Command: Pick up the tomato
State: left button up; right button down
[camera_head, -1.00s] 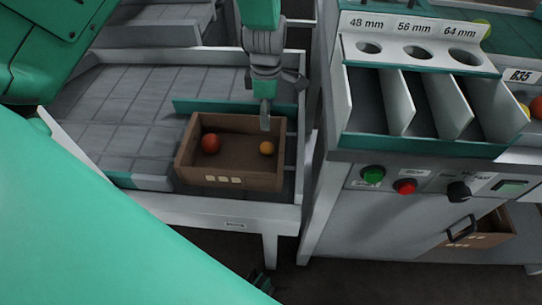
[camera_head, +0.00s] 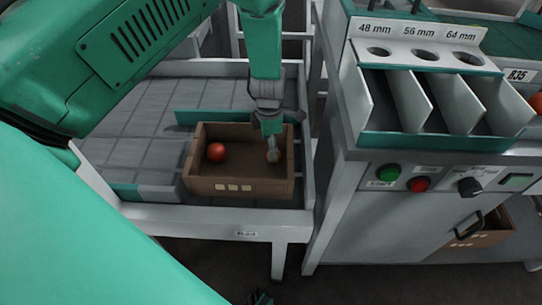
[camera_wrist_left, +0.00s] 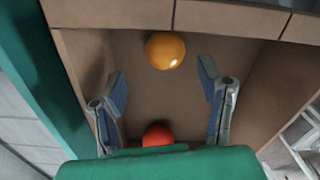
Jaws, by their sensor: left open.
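A brown crate (camera_head: 225,188) on the grey sorting table holds two tomatoes. The red tomato (camera_head: 216,152) lies in its left part; the wrist view shows it (camera_wrist_left: 158,134) at the bottom, partly hidden by my gripper's green housing. The yellow-orange tomato (camera_wrist_left: 165,50) lies near one crate wall, just beyond my fingertips in the wrist view. In the head view my gripper covers most or all of it. My left gripper (camera_head: 273,154) points down into the crate's right part; its open, empty fingers also show in the wrist view (camera_wrist_left: 162,78).
The table (camera_head: 140,152) has free room left of the crate, and a low green rail (camera_head: 200,117) runs behind the crate. To the right stands a sizing station (camera_head: 420,31) with three holes, divided chutes and buttons. Another crate (camera_head: 478,236) sits below it.

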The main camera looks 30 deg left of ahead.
pick_arm(q)
jog(key=f, duration=0.1)
jog(key=d+f+b, duration=0.1)
jog(key=f, duration=0.1)
jog(key=shift+d+f, duration=0.15)
jog(key=shift+f, duration=0.15)
jog(key=shift+d, duration=0.35)
jog(key=shift+a, duration=0.35)
jog(key=c, duration=0.7)
jog(key=shift+a+f, duration=0.1)
jog(key=shift+a, duration=0.2)
jog(key=shift+c, duration=1.2)
jog(key=shift+a+f, duration=0.1)
jog(key=shift+a, duration=0.1)
jog(key=shift+d, duration=0.1)
pick_arm(e)
jog(key=shift+d+f, duration=0.25)
jog(key=shift+f, duration=0.45)
